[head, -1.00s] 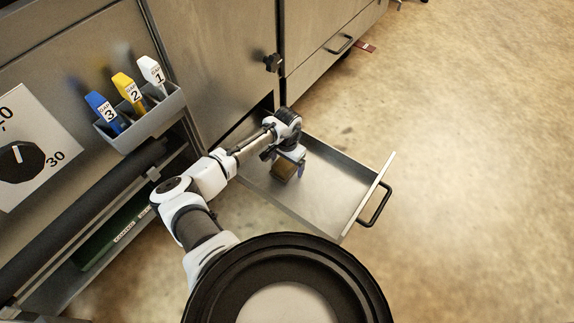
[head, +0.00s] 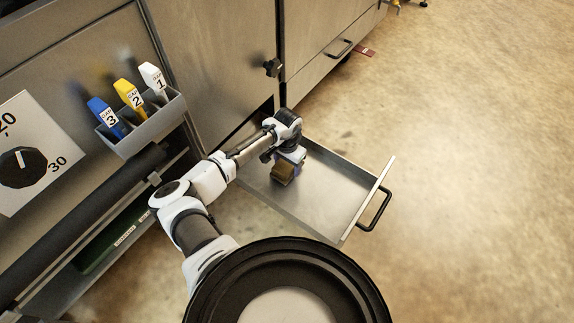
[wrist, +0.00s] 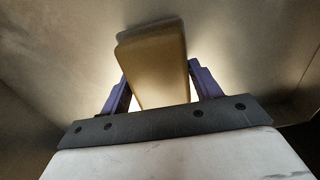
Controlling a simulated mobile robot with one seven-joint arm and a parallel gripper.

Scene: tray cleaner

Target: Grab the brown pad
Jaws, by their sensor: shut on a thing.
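The brown pad (wrist: 155,65) is a thick block between the two purple fingers of my gripper (wrist: 160,85) in the wrist view. My gripper is shut on it. In the head view the brown pad (head: 284,171) shows under my gripper (head: 289,166), over the left part of the open metal drawer (head: 335,190). Whether the pad touches the drawer floor cannot be told.
The drawer has a black handle (head: 375,209) at its right front. A grey holder (head: 145,122) with blue, yellow and white numbered tools hangs on the cabinet at the left. A dial (head: 22,167) is at far left. Open floor lies to the right.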

